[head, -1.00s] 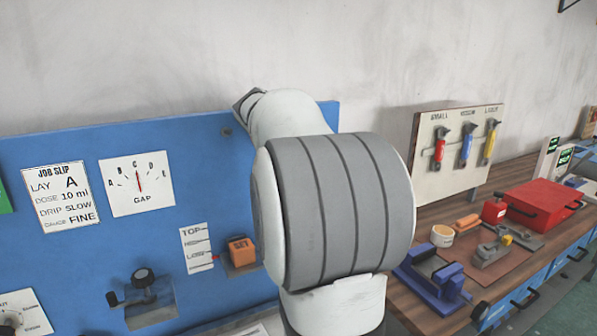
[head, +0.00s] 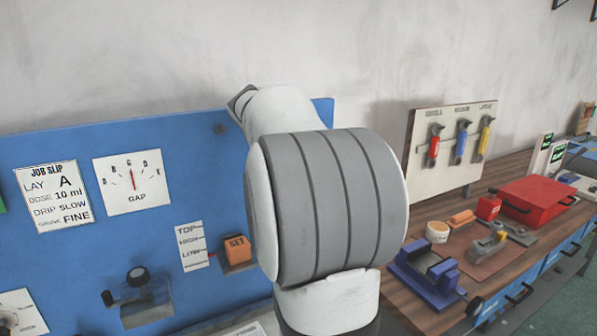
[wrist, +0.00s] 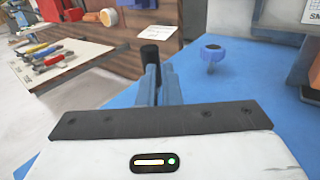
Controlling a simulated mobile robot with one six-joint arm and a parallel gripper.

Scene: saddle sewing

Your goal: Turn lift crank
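A small crank (head: 137,286) with a dark round knob sits on a metal block at the lower left of the blue panel in the head view. I cannot tell if it is the lift crank. My gripper is hidden behind my arm there. In the wrist view, my gripper's blue-grey fingers (wrist: 162,82) stand close together. A black upright cylinder (wrist: 149,54), like a handle grip, shows at their tips, overlapping the left finger. Whether they grip it cannot be told.
The blue panel (head: 60,260) carries a gap dial (head: 133,183), a TOP/HIGH/LOW scale (head: 192,246) and an orange SET block (head: 236,248). A wooden bench (head: 425,308) at right holds a blue fixture (head: 428,278), a red box (head: 535,202) and a tool board (head: 440,170).

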